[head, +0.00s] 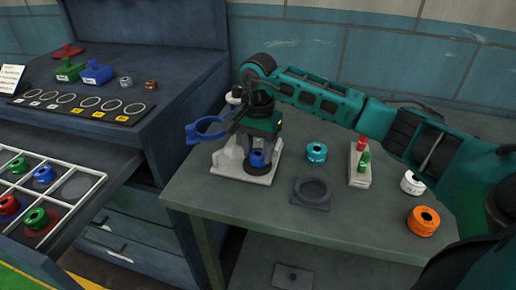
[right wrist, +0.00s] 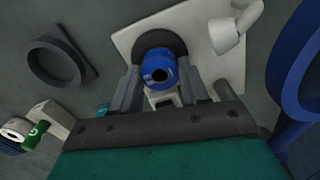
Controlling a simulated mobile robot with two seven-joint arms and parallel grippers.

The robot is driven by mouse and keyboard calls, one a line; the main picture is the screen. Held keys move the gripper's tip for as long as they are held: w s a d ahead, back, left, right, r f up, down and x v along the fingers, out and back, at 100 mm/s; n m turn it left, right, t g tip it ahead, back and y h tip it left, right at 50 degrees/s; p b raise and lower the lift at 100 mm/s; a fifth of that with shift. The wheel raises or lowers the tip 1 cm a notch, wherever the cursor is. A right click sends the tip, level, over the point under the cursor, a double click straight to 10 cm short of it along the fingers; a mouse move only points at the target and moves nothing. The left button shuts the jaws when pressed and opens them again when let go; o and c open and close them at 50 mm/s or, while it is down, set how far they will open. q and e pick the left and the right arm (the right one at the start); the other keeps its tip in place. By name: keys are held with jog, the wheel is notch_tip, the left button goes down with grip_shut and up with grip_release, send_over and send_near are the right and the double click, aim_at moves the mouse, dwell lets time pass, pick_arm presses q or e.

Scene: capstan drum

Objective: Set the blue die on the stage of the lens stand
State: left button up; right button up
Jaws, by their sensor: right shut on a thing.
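The blue die (head: 258,158) is a short ring-shaped piece with a dark hole in its top. My right gripper (head: 259,149) points down and is shut on it. In the right wrist view the die (right wrist: 156,64) sits between the two fingers. The lens stand (head: 228,165) has a pale base and a blue lens ring (head: 205,130) on its left. Its round dark stage (right wrist: 180,44) lies directly under the die; whether the die touches it I cannot tell. The gripper hides part of the stand in the head view. My left gripper is not in view.
On the table (head: 235,204) are a teal die (head: 316,152), a dark square holder (head: 311,193), a pale block with red and green pieces (head: 353,178), a white die (head: 412,183) and an orange die (head: 423,222). A drawer with dies (head: 75,170) stands open at left.

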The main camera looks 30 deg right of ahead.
aim_at(258, 153)
jog(key=o, duration=1.3)
jog(key=shift+f, duration=0.1)
notch_tip(258, 153, up, 12)
jog(key=shift+r, duration=0.2)
